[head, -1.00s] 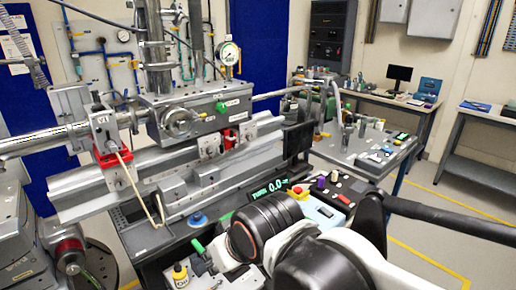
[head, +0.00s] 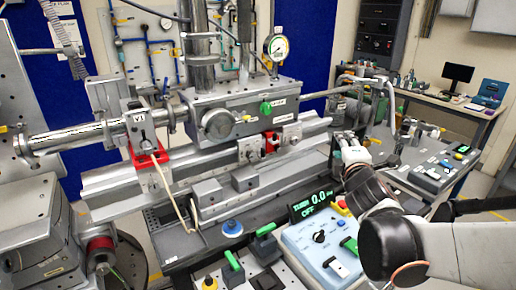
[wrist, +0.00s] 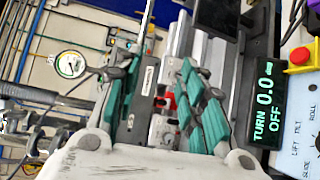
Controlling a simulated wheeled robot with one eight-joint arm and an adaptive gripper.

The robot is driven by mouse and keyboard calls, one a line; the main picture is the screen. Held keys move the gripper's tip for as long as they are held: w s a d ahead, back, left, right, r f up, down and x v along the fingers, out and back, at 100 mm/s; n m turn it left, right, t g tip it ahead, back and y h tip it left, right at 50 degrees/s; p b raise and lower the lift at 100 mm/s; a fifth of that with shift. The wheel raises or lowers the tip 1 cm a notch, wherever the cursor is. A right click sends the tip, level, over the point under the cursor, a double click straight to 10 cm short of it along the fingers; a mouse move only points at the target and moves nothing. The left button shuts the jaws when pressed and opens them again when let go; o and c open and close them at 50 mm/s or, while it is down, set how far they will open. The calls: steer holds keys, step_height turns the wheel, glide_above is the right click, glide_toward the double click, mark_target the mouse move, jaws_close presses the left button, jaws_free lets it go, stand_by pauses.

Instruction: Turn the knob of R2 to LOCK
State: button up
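Two small grey carriages sit on the long rail (head: 110,178), a left one (head: 250,149) and a right one (head: 291,131), with a red part (head: 271,142) between them. Their labels are too small to read, so I cannot tell which is R2 or how its knob is set. My gripper (head: 343,148) is right of the rail, apart from the carriages, partly hidden by my arm. In the wrist view my gripper (wrist: 160,72) has its teal-padded fingers apart and nothing between them. The carriages (wrist: 162,130) and red part (wrist: 168,101) show beyond, between the fingers.
A display (head: 314,204) reads TURN 0.0, OFF. A control box (head: 325,245) with a red button stands in front of it. The valve V1 (head: 142,125) has a red bracket. A grey chamber (head: 240,103) with a gauge (head: 277,47) stands above the rail.

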steer(key=w+a+n+t+y, duration=0.1)
steer(key=w+a+n+y, duration=0.25)
steer(key=n, duration=0.25)
steer(key=n+g+y, duration=0.3)
steer(key=n+y, duration=0.5)
steer(key=n, duration=1.1)
glide_toward(253, 156)
steer(key=b+x, duration=0.2)
steer(key=x, duration=0.7)
steer(key=shift+f, duration=0.1)
steer(key=c, duration=0.8)
